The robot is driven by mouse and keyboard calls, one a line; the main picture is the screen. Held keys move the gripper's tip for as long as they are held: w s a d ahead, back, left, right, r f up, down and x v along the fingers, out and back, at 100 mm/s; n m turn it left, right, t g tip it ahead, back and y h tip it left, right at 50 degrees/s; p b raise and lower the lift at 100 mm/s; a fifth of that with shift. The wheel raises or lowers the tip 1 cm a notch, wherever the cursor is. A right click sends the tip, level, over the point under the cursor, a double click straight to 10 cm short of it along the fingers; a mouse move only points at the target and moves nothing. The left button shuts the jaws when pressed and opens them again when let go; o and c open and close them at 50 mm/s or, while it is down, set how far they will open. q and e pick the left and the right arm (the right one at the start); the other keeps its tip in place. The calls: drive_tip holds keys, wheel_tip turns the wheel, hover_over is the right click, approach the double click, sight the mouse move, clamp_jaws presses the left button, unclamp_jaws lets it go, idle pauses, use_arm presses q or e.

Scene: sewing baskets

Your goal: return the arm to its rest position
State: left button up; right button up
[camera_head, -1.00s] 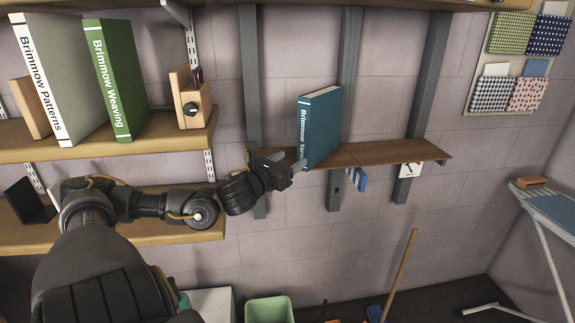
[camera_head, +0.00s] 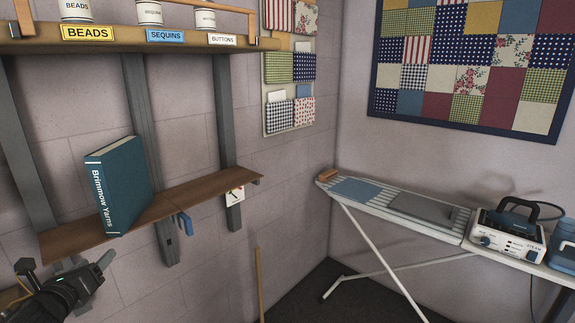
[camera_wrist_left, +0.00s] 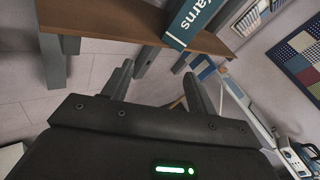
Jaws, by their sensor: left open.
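My left gripper (camera_head: 88,263) is at the lower left of the head view, below and in front of the brown shelf board (camera_head: 190,192). It is open, and nothing shows between its fingers. In the left wrist view its two fingers (camera_wrist_left: 158,75) stand apart, with the board (camera_wrist_left: 110,17) and a blue book beyond them. The blue "Brimmow Yarns" book (camera_head: 122,185) stands upright on the board, apart from the gripper; its lower end also shows in the left wrist view (camera_wrist_left: 190,24). Most of my left arm is outside the head view. My right gripper is not in view.
An upper shelf (camera_head: 130,43) holds labelled tins. A wooden pole (camera_head: 259,285) stands below. An ironing board (camera_head: 400,208) with a steam iron station (camera_head: 508,232) is at right.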

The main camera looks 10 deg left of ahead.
use_arm(q)
drive_tip(key=s+d+f+n+g, duration=0.45)
drive_tip(key=s+f+n, duration=0.3)
drive_tip(key=f, duration=0.35)
drive_tip(key=s+d+f+n+g, duration=0.3)
drive_tip(key=s+d+f+n, duration=0.25)
drive_tip(key=f+n, duration=0.4)
drive_tip(key=s+d+f+n+g+h, duration=0.2)
drive_tip(key=s+d+f+n+g, duration=0.1)
drive_tip(key=s+d+f+n, duration=0.4)
drive_tip(key=s+d+f+n+g+h, duration=0.2)
drive_tip(key=s+d+f+n, duration=0.15)
drive_tip(key=s+d, duration=0.4)
wheel_tip(320, 180, down, 25)
drive_tip(key=d+g, duration=0.1)
drive_tip(key=s+a+f+g, duration=0.1)
drive_tip(key=s+a+f, duration=0.2)
drive_tip(key=s+f, duration=1.2)
drive_tip(key=shift+s, duration=0.55)
